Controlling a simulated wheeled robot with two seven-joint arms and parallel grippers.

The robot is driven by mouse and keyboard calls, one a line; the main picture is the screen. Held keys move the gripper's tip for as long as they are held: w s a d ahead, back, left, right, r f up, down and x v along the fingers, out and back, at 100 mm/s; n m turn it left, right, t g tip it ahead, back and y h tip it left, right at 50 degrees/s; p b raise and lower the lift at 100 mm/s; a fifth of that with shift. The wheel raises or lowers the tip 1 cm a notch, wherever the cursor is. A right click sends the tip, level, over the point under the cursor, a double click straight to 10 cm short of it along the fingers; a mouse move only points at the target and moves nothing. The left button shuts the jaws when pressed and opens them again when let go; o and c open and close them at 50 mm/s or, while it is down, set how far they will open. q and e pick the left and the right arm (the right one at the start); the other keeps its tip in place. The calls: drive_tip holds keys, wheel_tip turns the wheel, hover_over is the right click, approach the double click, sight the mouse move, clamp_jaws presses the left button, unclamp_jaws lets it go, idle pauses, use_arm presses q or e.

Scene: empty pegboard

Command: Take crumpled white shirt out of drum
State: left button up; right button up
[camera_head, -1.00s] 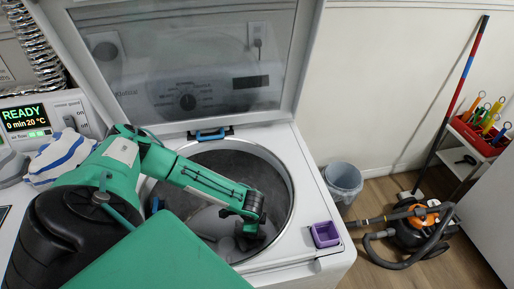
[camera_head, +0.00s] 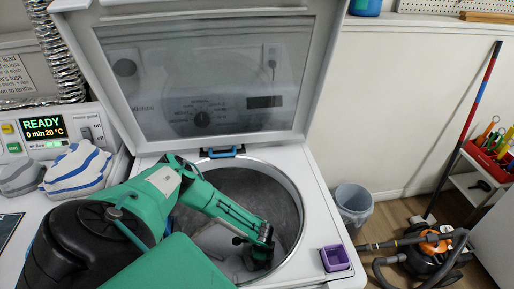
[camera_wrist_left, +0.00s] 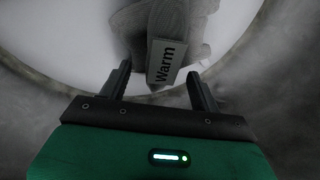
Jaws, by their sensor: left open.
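The drum (camera_head: 277,190) of the open top-load washer is a grey metal tub. My left gripper (camera_head: 262,258) reaches down into its near right part. In the left wrist view, a crumpled pale grey cloth (camera_wrist_left: 185,22) with a tag reading "Warm" lies at the open fingers (camera_wrist_left: 158,75). It may be the white shirt in shadow. The tag shows between the fingertips, and no grip on it is visible. A smooth white surface lies around and under the cloth. In the head view, a pale shape (camera_head: 222,240) shows low in the drum, partly behind my arm. My right gripper is out of view.
The raised glass lid (camera_head: 210,90) stands behind the drum. A striped cloth (camera_head: 78,168) and a grey one (camera_head: 20,178) lie at left by the READY panel (camera_head: 45,128). A purple box (camera_head: 335,258) sits on the right front corner. A bin (camera_head: 353,200) and vacuum (camera_head: 430,245) stand right.

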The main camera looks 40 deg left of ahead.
use_arm(q)
drive_tip(key=shift+x, duration=1)
drive_tip(key=c, duration=1.2)
drive_tip(key=shift+r, duration=0.2)
